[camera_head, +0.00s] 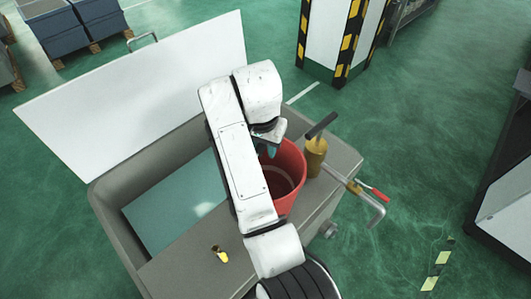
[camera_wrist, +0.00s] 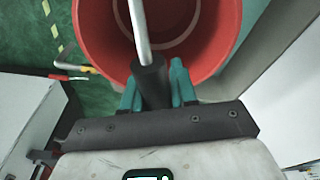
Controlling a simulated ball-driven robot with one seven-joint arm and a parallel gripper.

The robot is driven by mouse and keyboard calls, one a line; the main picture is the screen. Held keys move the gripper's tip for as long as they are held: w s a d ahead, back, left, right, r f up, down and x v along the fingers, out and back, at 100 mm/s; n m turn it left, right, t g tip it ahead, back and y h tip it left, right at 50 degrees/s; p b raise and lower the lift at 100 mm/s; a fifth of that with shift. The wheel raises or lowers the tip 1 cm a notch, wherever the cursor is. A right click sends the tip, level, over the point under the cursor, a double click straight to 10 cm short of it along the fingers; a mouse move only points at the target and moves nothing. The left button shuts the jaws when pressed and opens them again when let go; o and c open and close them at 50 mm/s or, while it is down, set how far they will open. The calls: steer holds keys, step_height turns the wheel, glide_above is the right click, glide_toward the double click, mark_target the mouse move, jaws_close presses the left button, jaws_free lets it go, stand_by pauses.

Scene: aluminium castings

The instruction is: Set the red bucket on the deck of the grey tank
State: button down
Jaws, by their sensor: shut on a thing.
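The red bucket (camera_head: 289,172) is over the right part of the grey tank's deck (camera_head: 318,200), partly hidden behind my arm. I cannot tell whether its base touches the deck. In the wrist view the open-topped bucket (camera_wrist: 88,35) looks empty, with its metal bail crossing the mouth. My gripper (camera_wrist: 155,82) is shut on the dark grip of that bail, a teal finger on each side. In the head view my gripper (camera_head: 270,148) is mostly hidden by the wrist. The grey tank (camera_head: 110,215) has an open basin with pale teal liquid (camera_head: 172,205) left of my arm.
A brass pump (camera_head: 315,157) with a dark handle stands close right of the bucket. A red-handled pipe (camera_head: 368,192) juts past the tank's right edge. A brass fitting (camera_head: 220,254) sits at the front. A white panel (camera_head: 140,95) stands along the back. A striped pillar (camera_head: 340,35) stands beyond.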

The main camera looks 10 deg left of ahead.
steer(key=shift+f+p, duration=0.3)
steer(key=shift+f, duration=1.15)
steer(key=c, duration=0.9)
jaws_free()
steer(key=shift+s, duration=0.1)
steer(key=r, duration=0.4)
steer(key=s+r+p, duration=0.1)
steer(key=r, duration=0.3)
steer(key=r+p, duration=0.1)
steer(key=r, duration=0.3)
steer(key=shift+s+a+r, duration=0.1)
steer(key=shift+s+a, duration=0.1)
steer(key=shift+s, duration=0.15)
